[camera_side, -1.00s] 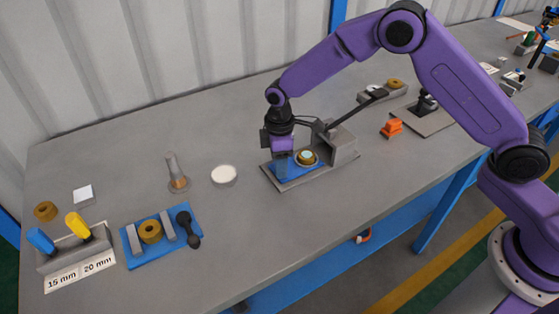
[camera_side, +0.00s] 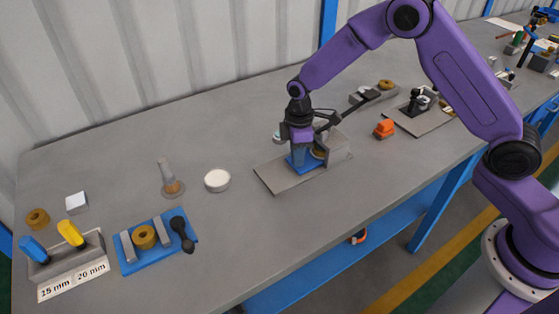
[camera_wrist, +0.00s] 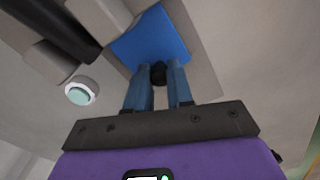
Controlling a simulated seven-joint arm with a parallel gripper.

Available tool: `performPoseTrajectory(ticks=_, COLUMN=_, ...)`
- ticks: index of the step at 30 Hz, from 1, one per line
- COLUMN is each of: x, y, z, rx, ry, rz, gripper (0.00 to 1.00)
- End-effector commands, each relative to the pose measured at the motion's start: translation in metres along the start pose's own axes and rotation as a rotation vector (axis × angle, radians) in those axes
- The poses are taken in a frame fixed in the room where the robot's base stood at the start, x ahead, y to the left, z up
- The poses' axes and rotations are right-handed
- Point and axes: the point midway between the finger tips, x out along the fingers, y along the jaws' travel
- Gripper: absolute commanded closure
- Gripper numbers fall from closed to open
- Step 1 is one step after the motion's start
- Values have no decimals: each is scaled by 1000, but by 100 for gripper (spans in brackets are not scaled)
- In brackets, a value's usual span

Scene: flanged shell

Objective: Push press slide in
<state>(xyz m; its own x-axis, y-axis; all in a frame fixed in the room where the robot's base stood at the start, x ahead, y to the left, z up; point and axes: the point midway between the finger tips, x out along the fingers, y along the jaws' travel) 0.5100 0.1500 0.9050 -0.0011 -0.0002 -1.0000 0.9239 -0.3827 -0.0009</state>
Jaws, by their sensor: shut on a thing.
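The press has a grey base plate (camera_side: 278,180), a grey body (camera_side: 336,143) and a dark lever (camera_side: 350,106). Its blue slide (camera_side: 300,165) lies on the plate close to the body and also shows in the wrist view (camera_wrist: 150,38). A gold ring (camera_side: 318,152) sits at the slide beside my gripper, partly hidden. My gripper (camera_side: 300,160) is low over the slide. In the wrist view, its blue fingers (camera_wrist: 158,82) are shut on a dark knob (camera_wrist: 158,70) at the slide's near edge.
A white disc (camera_side: 217,180), a peg (camera_side: 169,178) and a blue tray (camera_side: 155,242) stand to the left. An orange block (camera_side: 384,129) is to the right. The table in front of the press is clear.

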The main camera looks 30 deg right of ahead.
Motion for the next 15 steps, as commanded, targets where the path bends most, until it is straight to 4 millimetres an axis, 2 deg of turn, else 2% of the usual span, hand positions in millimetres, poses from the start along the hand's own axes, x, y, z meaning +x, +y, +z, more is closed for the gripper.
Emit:
performPoseTrajectory(ticks=1, x=-1, y=5, z=9, rx=3, ry=0, rz=1, gripper=100)
performPoseTrajectory(ticks=3, x=0, y=7, z=16, rx=1, ry=0, rz=2, gripper=100)
performPoseTrajectory(ticks=13, x=0, y=9, z=21, rx=2, ry=-2, rz=1, gripper=100)
performPoseTrajectory(ticks=14, x=0, y=9, z=21, rx=3, ry=-2, rz=1, gripper=72)
performPoseTrajectory(ticks=15, x=0, y=9, z=21, rx=3, ry=-2, rz=1, gripper=59)
